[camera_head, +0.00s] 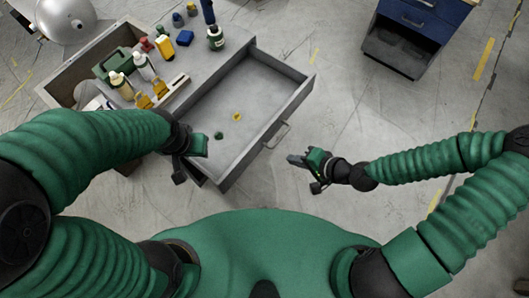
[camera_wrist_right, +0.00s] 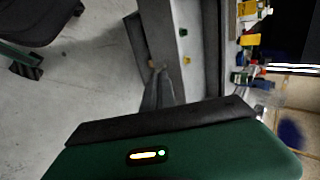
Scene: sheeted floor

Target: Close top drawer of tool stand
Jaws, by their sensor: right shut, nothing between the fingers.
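The tool stand (camera_head: 70,75) is at upper left, and its grey top drawer (camera_head: 285,118) is pulled far out. A bar handle (camera_head: 277,136) is on the drawer front. My right gripper (camera_head: 292,159) is shut and empty, just in front of the drawer front and a little below the handle in the picture. In the right wrist view its fingers (camera_wrist_right: 158,88) point towards the drawer (camera_wrist_right: 187,85); contact cannot be told. My left gripper (camera_head: 188,155) is over the drawer's near left corner; its fingers do not show clearly.
A green item (camera_head: 218,135) and a yellow item (camera_head: 237,117) lie in the drawer. Bottles, including a green one (camera_head: 215,38), and a green toolbox (camera_head: 112,63) stand on top of the stand. A blue cabinet (camera_head: 425,22) is at upper right. The floor between is clear.

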